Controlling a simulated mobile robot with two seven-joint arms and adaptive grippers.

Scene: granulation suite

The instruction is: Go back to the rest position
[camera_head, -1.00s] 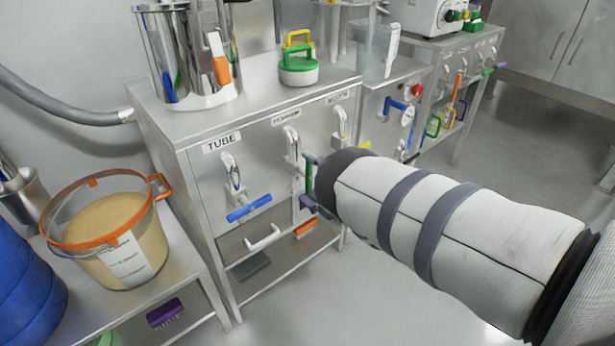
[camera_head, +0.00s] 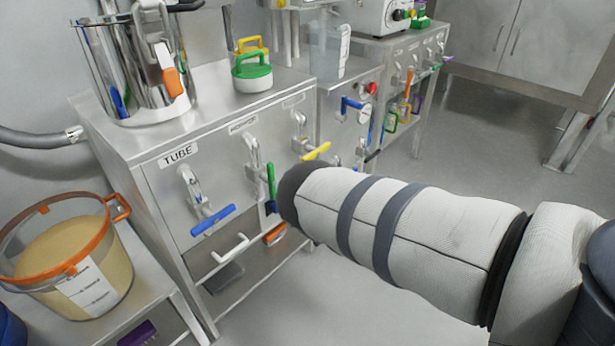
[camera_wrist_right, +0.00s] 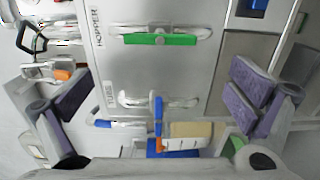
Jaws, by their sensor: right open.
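My right arm comes in from the right in the head view. Its wrist hides most of the right gripper there, beside the green valve handle (camera_head: 271,188) on the steel cabinet (camera_head: 200,262). In the right wrist view my right gripper (camera_wrist_right: 165,103) is open and empty, its purple-padded fingers wide apart. The green handle (camera_wrist_right: 160,39) shows ahead, under the HOPPER label, apart from both fingers. My left gripper is in neither view.
A blue handle (camera_head: 212,220) under the TUBE label and a yellow handle (camera_head: 316,152) flank the green one. A steel pot (camera_head: 135,65) and green-lidded container (camera_head: 251,72) stand on top. An orange-rimmed bucket (camera_head: 75,255) is at left. Floor (camera_head: 465,165) is clear at right.

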